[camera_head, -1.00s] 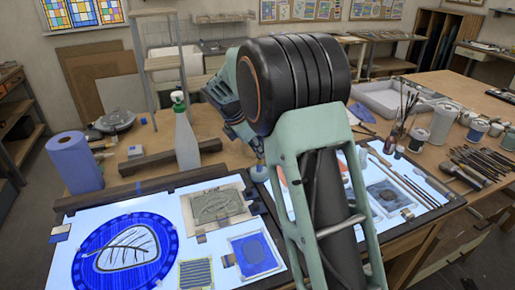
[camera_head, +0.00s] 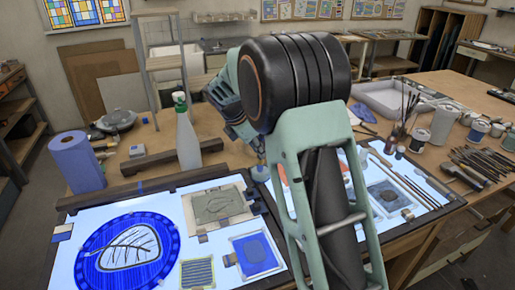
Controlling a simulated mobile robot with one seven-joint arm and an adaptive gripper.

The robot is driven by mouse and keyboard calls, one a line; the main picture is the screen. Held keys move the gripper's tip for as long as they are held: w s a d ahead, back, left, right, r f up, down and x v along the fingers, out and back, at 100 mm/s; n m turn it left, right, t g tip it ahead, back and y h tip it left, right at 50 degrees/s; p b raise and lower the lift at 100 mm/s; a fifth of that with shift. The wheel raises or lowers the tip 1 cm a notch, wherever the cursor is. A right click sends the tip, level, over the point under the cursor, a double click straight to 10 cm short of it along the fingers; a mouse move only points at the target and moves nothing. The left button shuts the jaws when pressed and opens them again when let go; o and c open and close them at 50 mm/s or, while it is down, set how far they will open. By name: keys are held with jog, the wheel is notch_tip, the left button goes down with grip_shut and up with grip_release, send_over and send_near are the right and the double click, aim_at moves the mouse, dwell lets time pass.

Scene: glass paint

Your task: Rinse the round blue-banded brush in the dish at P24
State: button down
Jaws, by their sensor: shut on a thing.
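My gripper (camera_head: 257,146) is at the end of my bent arm, over the gap between the two light tables, and my own arm hides much of it. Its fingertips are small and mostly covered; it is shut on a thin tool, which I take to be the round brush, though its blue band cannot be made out. A small bluish, round thing (camera_head: 259,174) shows just below the gripper, beside the arm. I cannot tell whether it is the dish at P24, nor whether the brush tip touches it. No P24 label is readable.
The left light table (camera_head: 85,262) holds a blue round glass panel (camera_head: 130,255) and smaller pieces. A spray bottle (camera_head: 186,140) and blue paper roll (camera_head: 75,163) stand behind it. Brushes, jars and a white tray (camera_head: 390,98) are at the right.

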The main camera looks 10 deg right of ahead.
jog(key=shift+w+d, duration=0.1)
jog(key=shift+d, duration=0.3)
jog(key=shift+p, duration=0.95)
jog(key=shift+a+p, duration=0.3)
jog(key=shift+a, duration=0.05)
dwell(1.0)
jog(key=shift+r, duration=0.1)
